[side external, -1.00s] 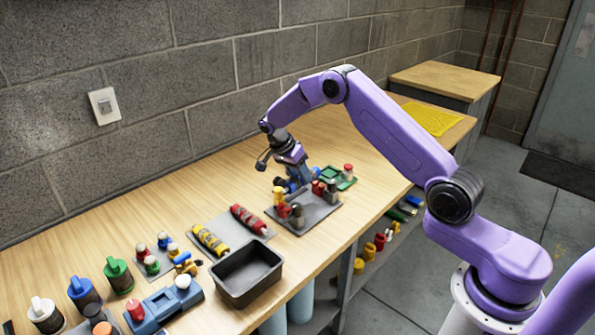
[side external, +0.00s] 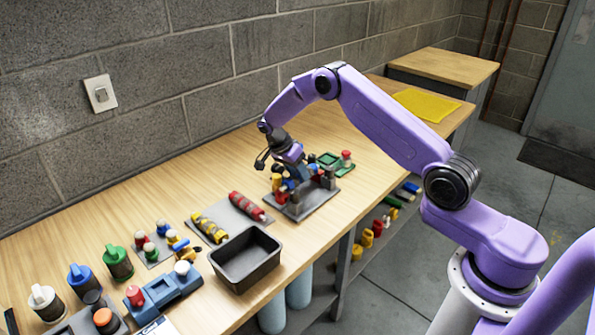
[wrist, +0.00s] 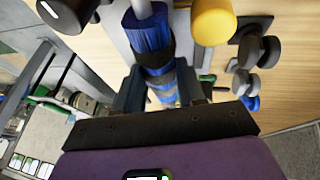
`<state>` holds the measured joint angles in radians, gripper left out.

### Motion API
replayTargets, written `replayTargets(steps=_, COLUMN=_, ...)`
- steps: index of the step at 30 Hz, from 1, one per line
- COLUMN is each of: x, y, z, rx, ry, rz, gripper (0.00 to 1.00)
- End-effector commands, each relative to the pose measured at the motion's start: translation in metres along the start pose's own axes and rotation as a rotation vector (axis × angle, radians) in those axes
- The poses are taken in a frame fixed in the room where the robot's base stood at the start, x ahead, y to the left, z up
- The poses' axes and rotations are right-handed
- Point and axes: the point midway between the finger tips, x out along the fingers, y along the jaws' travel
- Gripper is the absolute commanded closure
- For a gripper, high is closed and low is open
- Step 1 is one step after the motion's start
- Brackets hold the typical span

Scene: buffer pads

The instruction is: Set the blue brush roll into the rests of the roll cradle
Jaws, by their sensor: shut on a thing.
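The blue brush roll (wrist: 150,32), with dark bands and a pale shaft end, lies lengthwise between the fingers of my gripper (wrist: 158,92) in the wrist view. My gripper is shut on it. In the side view my gripper (side external: 297,178) is low over the roll cradle, a grey plate (side external: 312,205) with red, yellow and grey posts. The roll is mostly hidden there behind posts and fingers. In the wrist view a yellow-capped post (wrist: 212,22) and a dark post (wrist: 68,12) flank the roll's far end. I cannot tell whether the roll touches the rests.
A green tray (side external: 330,160) stands just behind the cradle. A black bin (side external: 245,260) stands at the front edge. Several capped bottles and knobs fill the left end.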

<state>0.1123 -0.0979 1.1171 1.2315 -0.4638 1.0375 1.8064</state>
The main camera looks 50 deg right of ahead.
Motion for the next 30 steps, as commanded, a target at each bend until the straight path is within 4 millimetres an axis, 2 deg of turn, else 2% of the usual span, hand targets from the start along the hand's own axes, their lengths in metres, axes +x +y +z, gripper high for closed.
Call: replayTargets(steps=30, x=0.0059, y=-0.0016, z=0.0035, rx=0.0, ry=0.0, rz=0.0, gripper=0.95)
